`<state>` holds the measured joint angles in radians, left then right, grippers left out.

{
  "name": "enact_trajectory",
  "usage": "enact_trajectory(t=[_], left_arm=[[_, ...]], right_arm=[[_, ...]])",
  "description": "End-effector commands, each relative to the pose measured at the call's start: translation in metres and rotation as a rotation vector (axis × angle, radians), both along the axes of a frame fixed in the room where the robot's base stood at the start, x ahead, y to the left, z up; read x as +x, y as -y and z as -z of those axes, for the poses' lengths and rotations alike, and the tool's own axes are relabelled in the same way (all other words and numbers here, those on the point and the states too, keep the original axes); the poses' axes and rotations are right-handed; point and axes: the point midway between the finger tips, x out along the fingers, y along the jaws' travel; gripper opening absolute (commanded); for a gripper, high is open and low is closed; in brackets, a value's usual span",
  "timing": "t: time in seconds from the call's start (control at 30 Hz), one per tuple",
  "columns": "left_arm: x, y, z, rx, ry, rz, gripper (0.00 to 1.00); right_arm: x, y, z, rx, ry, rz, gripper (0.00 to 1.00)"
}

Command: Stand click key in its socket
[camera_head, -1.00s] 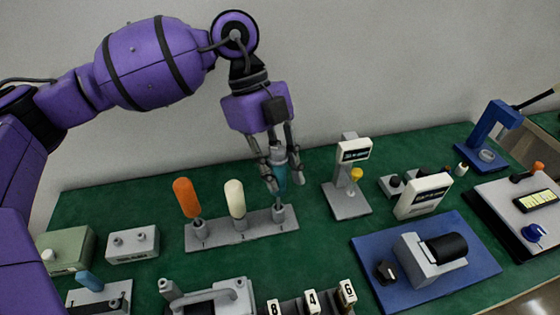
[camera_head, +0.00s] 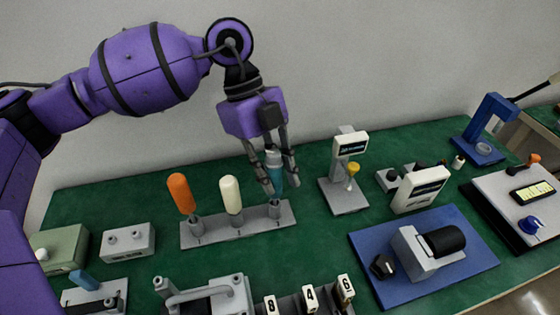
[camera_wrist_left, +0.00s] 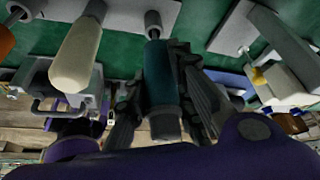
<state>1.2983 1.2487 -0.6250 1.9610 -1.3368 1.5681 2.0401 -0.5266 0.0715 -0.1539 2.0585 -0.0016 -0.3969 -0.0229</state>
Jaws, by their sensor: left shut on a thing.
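The click key, which I take to be the teal-handled tool (camera_head: 275,178), is upright between the fingers of my left gripper (camera_head: 281,186). The gripper is shut on its handle, which also shows in the left wrist view (camera_wrist_left: 161,88). The key's lower end is at the right-hand socket (camera_head: 275,209) of a grey rack (camera_head: 256,225); that socket shows in the wrist view (camera_wrist_left: 153,22). I cannot tell how deep the key's shaft sits in it. My right gripper is not in view.
An orange-handled tool (camera_head: 181,192) and a cream-handled tool (camera_head: 231,195) stand in the rack's other sockets, left of my gripper. A grey stand with a display (camera_head: 350,145) is close on the right.

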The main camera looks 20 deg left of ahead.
Motion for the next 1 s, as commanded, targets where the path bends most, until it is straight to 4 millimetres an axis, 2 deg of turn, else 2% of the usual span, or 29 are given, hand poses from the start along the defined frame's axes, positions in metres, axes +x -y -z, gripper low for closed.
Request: enact_trajectory(t=[0.87, 0.9, 1.0], left_arm=[[0.0000, 0.0000, 0.0057, 0.000, 0.000, 0.000, 0.00], [0.0000, 0.0000, 0.0057, 0.000, 0.000, 0.000, 0.27], [0.0000, 0.0000, 0.0057, 0.000, 0.000, 0.000, 0.40]], right_arm=[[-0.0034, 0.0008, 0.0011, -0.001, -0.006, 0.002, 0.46], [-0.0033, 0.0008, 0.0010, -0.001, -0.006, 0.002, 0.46], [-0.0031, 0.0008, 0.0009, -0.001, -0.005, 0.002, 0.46]])
